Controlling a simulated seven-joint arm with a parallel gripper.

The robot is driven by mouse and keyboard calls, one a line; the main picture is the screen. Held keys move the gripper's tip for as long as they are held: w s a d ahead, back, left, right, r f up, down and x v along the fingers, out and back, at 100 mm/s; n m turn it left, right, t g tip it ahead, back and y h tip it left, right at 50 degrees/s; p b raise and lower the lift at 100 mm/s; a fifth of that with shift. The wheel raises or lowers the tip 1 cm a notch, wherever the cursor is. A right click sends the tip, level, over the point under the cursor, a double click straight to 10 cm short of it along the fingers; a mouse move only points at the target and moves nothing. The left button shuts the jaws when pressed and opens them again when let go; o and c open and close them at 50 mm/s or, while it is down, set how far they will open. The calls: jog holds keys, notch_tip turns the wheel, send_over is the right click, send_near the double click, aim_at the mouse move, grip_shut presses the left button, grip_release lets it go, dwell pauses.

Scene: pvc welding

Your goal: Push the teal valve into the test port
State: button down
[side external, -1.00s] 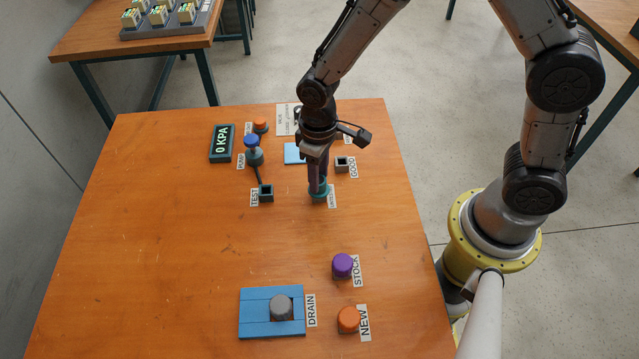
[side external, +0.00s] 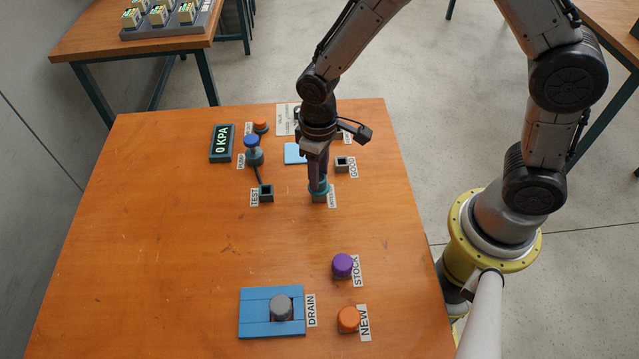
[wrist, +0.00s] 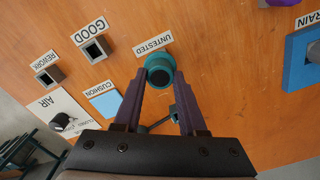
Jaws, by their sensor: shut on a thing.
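The teal valve (side external: 319,187) is held upright between my gripper's fingertips at the UNTESTED label. A grey base shows just under it; I cannot tell if the valve is clear of it. My gripper (side external: 318,179) points down and is shut on the valve. In the wrist view, the valve (wrist: 160,63) shows its round dark opening at the tips of my gripper (wrist: 160,80). The test port (side external: 266,192) is a dark square socket beside the TEST label, left of the valve, and it looks empty.
A blue-capped pump (side external: 252,150) stands behind the test port with a hose to it. The display (side external: 222,143) reads 0 KPA. The GOOD socket (side external: 342,164) is behind right.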

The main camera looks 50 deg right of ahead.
jog(key=shift+r, duration=0.35)
jog(key=shift+r, duration=1.3)
jog(key=shift+s+r, duration=0.1)
jog(key=w+a+r, duration=0.4)
jog(key=w+a, duration=0.3)
jog(key=w, duration=0.2)
jog(key=shift+a+r, duration=0.2)
jog(key=shift+r, duration=0.15)
